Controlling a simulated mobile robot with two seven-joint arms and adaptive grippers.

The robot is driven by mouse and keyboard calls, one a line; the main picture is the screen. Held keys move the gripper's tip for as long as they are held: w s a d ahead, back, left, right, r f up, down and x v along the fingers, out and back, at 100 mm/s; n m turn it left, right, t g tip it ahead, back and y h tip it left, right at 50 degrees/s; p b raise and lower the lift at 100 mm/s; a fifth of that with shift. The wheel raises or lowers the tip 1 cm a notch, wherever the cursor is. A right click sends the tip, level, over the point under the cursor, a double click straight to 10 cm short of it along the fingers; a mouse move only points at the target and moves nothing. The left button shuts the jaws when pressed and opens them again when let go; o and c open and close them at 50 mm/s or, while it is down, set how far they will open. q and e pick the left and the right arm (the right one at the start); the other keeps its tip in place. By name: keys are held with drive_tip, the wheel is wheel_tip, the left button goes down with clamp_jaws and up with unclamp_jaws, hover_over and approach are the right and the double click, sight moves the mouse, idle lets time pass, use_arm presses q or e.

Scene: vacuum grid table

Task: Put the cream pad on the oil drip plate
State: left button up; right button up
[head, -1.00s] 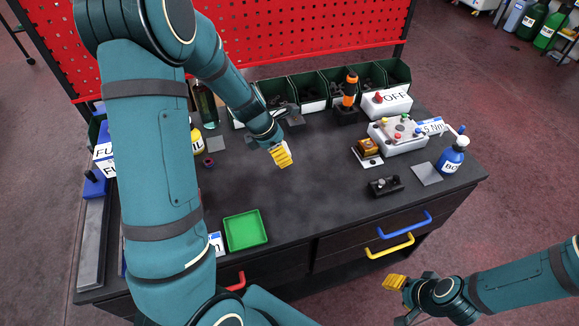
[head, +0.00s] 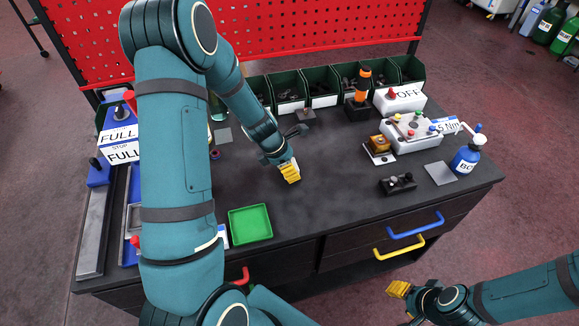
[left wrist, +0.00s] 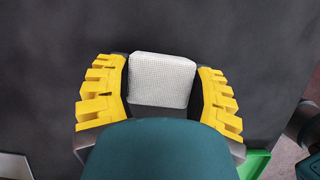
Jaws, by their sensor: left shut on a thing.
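The cream pad (left wrist: 162,80) is a pale, finely textured square. In the left wrist view it sits between the two yellow fingers of my left gripper (left wrist: 160,90), which is shut on it. In the head view my left gripper (head: 289,171) is over the middle of the dark table, and the pad is hidden there. Another grey plate (head: 440,173) lies at the right by a blue bottle (head: 467,156). My right gripper (head: 400,289) is off the table's front.
A green tray (head: 250,223) lies at the front. Dark green bins (head: 322,86) line the back below the red pegboard (head: 270,40). An orange-brown block (head: 380,144), a dark fixture (head: 397,183) and a white box with coloured knobs (head: 411,132) stand at the right. The table middle is mostly clear.

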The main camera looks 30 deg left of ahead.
use_arm(q)
drive_tip(key=shift+f, duration=0.2)
drive_tip(key=o, duration=0.8)
drive_tip(key=shift+o, duration=1.4)
drive_tip(key=shift+r, duration=0.15)
